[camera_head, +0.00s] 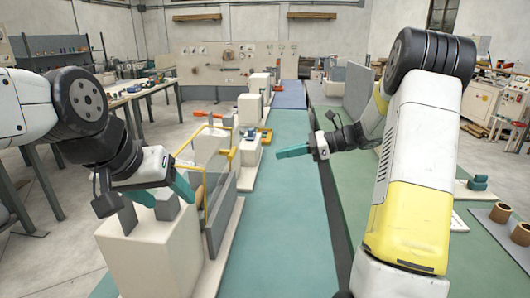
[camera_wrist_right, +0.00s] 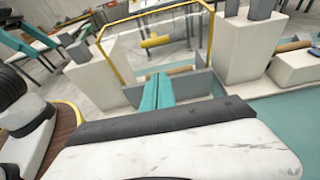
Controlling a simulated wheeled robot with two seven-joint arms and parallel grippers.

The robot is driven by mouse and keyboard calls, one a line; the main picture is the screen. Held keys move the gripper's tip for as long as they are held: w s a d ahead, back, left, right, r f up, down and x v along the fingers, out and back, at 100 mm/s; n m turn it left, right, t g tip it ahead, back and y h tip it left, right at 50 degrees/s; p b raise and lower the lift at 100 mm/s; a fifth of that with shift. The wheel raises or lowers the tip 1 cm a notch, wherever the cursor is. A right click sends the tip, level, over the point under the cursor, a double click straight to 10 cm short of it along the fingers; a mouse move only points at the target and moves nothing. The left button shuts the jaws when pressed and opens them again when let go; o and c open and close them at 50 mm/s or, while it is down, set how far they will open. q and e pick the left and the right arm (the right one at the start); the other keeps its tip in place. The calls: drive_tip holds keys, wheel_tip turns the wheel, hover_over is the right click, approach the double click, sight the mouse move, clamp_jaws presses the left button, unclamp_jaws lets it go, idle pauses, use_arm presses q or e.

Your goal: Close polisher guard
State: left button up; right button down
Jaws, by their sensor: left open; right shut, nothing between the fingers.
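The polisher guard, a clear panel in a yellow frame (camera_head: 205,185), stands upright at the polisher, left of the green bench top in the head view. Its yellow frame (camera_wrist_right: 109,61) also shows in the right wrist view, with a brown roller (camera_wrist_right: 181,70) low inside it. The polisher's pale block (camera_head: 150,258) is at the near end. My left gripper (camera_head: 165,196) is open above this block, beside the guard, with nothing visible between its fingers. My right gripper (camera_head: 292,152) is shut and empty, over the green surface right of the guard and apart from it.
More pale machine blocks (camera_head: 250,110) stand in a row behind the guard. The green bench top (camera_head: 275,230) is clear in the middle. Brown cylinders (camera_head: 500,212) stand at the right. A pegboard wall and work tables lie far back.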

drive_tip(key=w+a, duration=0.2)
drive_tip(key=a, duration=0.9)
drive_tip(key=shift+a+f, duration=0.4)
drive_tip(key=shift+w, duration=0.1)
